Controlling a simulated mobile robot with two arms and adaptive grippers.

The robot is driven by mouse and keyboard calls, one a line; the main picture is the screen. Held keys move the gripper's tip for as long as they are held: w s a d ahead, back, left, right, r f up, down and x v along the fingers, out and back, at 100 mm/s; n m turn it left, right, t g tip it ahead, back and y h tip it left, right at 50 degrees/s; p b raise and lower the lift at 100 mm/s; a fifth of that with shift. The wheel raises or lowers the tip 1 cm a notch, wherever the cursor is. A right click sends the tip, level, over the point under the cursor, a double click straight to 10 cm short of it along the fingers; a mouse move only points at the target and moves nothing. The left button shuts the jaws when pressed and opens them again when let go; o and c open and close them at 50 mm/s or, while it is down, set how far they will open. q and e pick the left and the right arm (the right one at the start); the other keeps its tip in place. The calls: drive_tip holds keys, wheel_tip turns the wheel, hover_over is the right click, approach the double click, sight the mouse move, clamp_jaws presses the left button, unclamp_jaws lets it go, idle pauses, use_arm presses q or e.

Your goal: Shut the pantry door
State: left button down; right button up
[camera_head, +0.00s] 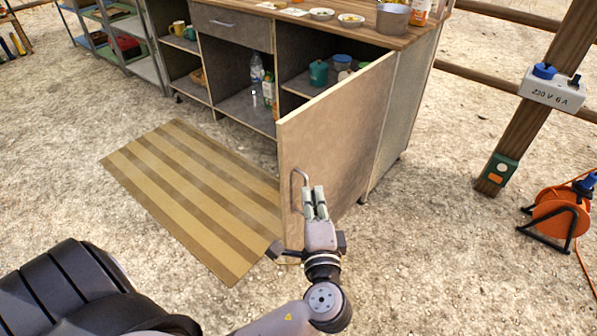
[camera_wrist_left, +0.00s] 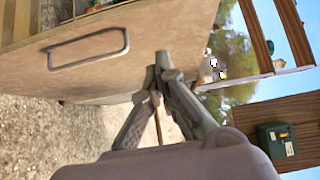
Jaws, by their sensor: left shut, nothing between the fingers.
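The pantry door (camera_head: 335,135) is a grey-brown panel, swung open from the right side of the kitchen cabinet. Its bar handle (camera_head: 297,185) is near the free edge; the handle also shows in the left wrist view (camera_wrist_left: 88,48). My left gripper (camera_head: 314,192) is shut and empty, in front of the door's outer face just right of the handle. In the left wrist view the closed fingertips (camera_wrist_left: 162,62) are over the door panel (camera_wrist_left: 155,30); I cannot tell whether they touch it. My right gripper is not in view.
Inside the open cabinet are a bottle (camera_head: 256,75), a green canister (camera_head: 318,73) and bowls. The worktop (camera_head: 340,33) holds dishes and a pot (camera_head: 392,18). A striped mat (camera_head: 190,190) lies in front. An orange cable reel (camera_head: 560,210) stands right, beside a wooden post (camera_head: 540,100).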

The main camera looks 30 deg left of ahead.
sight(294, 153)
use_arm(q)
drive_tip(key=shift+w+a+b, duration=0.15)
drive_tip(key=shift+w+a, duration=0.8)
drive_tip(key=shift+a, duration=0.35)
drive_tip(key=shift+w+a+b, duration=0.1)
drive_tip(key=shift+w+a, duration=0.8)
drive_tip(key=shift+a, duration=0.45)
drive_tip(key=shift+w+a+b, duration=0.15)
drive_tip(key=shift+w+a, duration=0.8)
drive_tip(key=shift+a, duration=0.35)
drive_tip(key=shift+a, duration=0.1)
